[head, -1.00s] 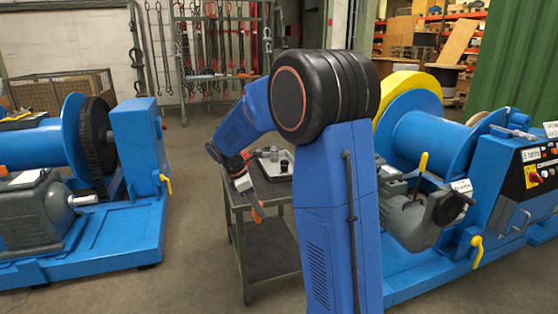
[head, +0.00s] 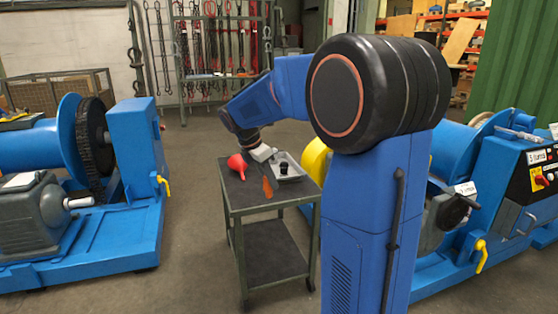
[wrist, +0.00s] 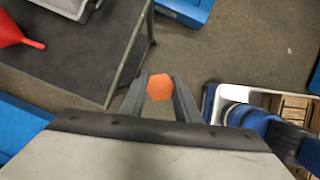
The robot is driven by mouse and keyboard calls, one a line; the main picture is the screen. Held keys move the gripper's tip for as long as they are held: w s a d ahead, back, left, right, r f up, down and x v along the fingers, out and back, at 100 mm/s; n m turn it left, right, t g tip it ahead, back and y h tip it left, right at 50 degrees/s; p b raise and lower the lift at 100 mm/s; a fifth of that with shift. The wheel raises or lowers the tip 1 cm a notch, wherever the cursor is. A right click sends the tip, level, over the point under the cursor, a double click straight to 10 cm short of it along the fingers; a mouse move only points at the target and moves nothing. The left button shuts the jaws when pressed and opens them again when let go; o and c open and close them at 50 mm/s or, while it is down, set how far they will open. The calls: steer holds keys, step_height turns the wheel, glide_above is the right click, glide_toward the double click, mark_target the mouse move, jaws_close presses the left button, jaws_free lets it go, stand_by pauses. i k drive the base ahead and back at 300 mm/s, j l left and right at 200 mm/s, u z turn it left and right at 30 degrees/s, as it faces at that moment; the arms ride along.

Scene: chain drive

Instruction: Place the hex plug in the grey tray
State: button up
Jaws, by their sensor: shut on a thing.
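My gripper (wrist: 160,95) is shut on the orange hex plug (wrist: 159,87), whose six-sided end shows between the two fingers in the wrist view. In the head view the plug (head: 267,188) hangs below my wrist, in front of the dark table top. The grey tray (head: 298,177) is on the small table, to the right of and behind the plug in the picture. The plug is apart from it. My fingertips are hard to make out in the head view.
Blue winch machines stand on both sides. The table's front left top is bare.

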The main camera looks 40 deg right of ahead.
mark_target(278, 170)
steer(key=i+l, duration=1.1)
steer(key=l, duration=0.2)
